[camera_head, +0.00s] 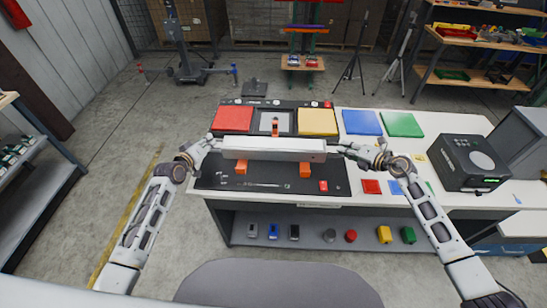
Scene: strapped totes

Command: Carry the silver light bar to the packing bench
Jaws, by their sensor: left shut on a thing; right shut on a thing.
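The silver light bar (273,148) is a long pale bar, held level and crosswise above a black panel (210,175) on the white-topped bench (460,122). My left gripper (214,143) is shut on its left end. My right gripper (338,150) is shut on its right end. Orange blocks (306,170) show just below the bar on the panel. I cannot tell whether the bar touches them. Nothing in view labels this as the packing bench.
Red (232,119), yellow (317,122), blue (361,122) and green (401,125) squares lie along the back. A black box (468,162) stands at the right. A shelf (315,232) below holds several small items. Grey floor is open at the left.

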